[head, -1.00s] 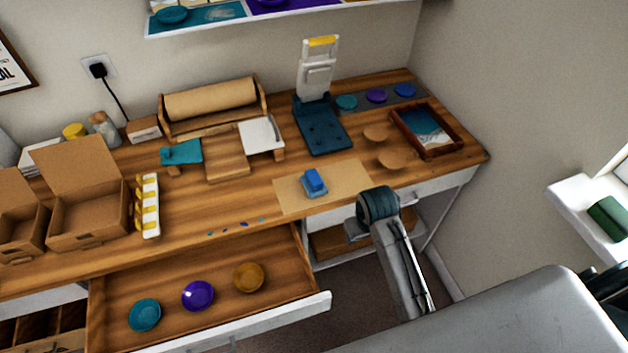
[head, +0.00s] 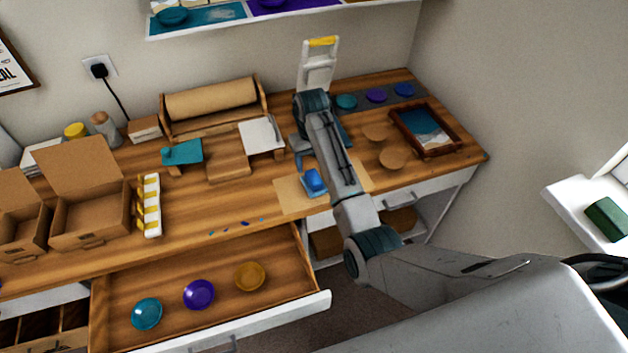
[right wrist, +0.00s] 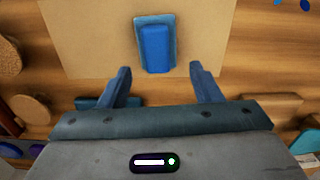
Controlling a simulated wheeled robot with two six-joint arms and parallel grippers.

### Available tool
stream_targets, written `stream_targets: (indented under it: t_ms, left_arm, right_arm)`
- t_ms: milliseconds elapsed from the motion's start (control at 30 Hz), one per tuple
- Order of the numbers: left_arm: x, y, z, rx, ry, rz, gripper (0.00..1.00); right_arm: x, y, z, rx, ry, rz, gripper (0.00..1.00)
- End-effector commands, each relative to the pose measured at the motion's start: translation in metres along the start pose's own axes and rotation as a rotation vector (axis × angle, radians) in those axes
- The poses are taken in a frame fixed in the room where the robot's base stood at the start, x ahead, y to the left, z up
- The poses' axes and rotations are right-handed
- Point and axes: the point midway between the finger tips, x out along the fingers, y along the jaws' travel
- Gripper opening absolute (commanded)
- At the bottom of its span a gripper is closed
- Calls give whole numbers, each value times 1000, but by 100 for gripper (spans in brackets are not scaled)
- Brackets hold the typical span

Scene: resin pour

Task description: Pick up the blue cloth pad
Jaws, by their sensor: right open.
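The blue cloth pad (head: 314,180) lies on a tan paper sheet (head: 288,198) near the front edge of the workbench, partly beside my right arm in the head view. In the right wrist view the pad (right wrist: 155,47) is a bright blue block on a paler blue-grey base. My right gripper (right wrist: 160,72) is open and empty. Its two fingers are spread wide, and the pad shows beyond the gap between their tips. In the head view my right gripper is partly hidden by its own arm. My left gripper is not in view.
An open drawer (head: 230,320) holds a teal, a purple and an amber dish. A dark-framed tray (head: 456,146), round wooden pieces and coloured discs lie at the right. Cardboard boxes (head: 92,212) and a yellow-white strip stand left. A white-and-yellow press stands behind my arm.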

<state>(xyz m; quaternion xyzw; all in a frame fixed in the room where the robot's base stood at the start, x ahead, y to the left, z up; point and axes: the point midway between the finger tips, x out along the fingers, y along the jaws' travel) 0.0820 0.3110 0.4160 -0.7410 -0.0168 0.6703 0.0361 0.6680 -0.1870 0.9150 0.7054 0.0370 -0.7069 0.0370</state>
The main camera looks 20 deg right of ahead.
Motion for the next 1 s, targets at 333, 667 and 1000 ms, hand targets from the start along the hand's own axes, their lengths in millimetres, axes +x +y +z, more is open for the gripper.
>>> stream_targets:
  t_ms: [333,667,1000]
  left_arm:
    - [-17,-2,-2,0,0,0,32]
    - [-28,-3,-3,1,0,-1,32]
    - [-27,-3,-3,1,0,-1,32]
  right_arm:
    - [32,3,2,1,-3,0,58]
    - [70,5,3,1,1,0,58]
    - [71,5,3,1,2,0,31]
